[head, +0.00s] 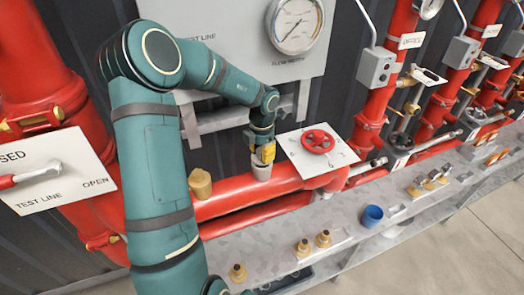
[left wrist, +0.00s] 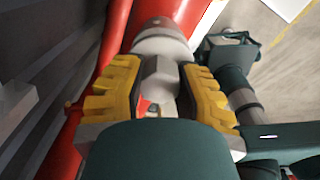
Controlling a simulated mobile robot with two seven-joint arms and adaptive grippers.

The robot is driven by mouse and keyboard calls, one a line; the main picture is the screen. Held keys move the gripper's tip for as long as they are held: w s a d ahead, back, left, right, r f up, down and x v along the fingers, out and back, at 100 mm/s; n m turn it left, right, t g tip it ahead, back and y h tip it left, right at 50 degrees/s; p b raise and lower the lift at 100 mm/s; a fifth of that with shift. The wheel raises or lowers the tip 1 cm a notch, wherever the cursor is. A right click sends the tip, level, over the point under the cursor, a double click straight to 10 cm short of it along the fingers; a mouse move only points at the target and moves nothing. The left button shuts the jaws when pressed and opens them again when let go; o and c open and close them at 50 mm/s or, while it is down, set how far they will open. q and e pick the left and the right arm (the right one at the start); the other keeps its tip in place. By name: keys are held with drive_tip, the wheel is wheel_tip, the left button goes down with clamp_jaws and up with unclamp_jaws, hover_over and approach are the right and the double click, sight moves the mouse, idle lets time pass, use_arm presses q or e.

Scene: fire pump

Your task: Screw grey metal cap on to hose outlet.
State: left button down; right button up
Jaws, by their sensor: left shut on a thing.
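My left gripper (head: 264,153) reaches down to the red pipe below the gauge panel. It is shut on the grey metal cap (head: 262,172), which sits at the upper side of the pipe. In the left wrist view the yellow-and-black fingers of my left gripper (left wrist: 160,95) stand on both sides of the cap's block-shaped grip. The cap's round grey body (left wrist: 162,45) lies against the red pipe (left wrist: 185,14). The hose outlet is hidden under the cap, so I cannot tell how far the cap is seated. My right gripper is not in view.
A brass cap (head: 200,183) stands left of the grey cap. A red handwheel (head: 318,141) on a white plate is close on the right. A gauge (head: 296,24) is above.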

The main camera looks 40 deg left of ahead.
use_arm(q)
drive_tip(key=shift+f+p, duration=0.15)
drive_tip(key=shift+p, duration=0.4)
idle(0.6)
drive_tip(key=shift+f+p, duration=0.5)
drive_tip(key=shift+p, duration=0.1)
idle(0.7)
drive_tip(key=shift+f, duration=0.15)
idle(0.5)
drive_tip(key=c, duration=1.6)
unclamp_jaws()
clamp_jaws()
drive_tip(key=m, duration=0.6)
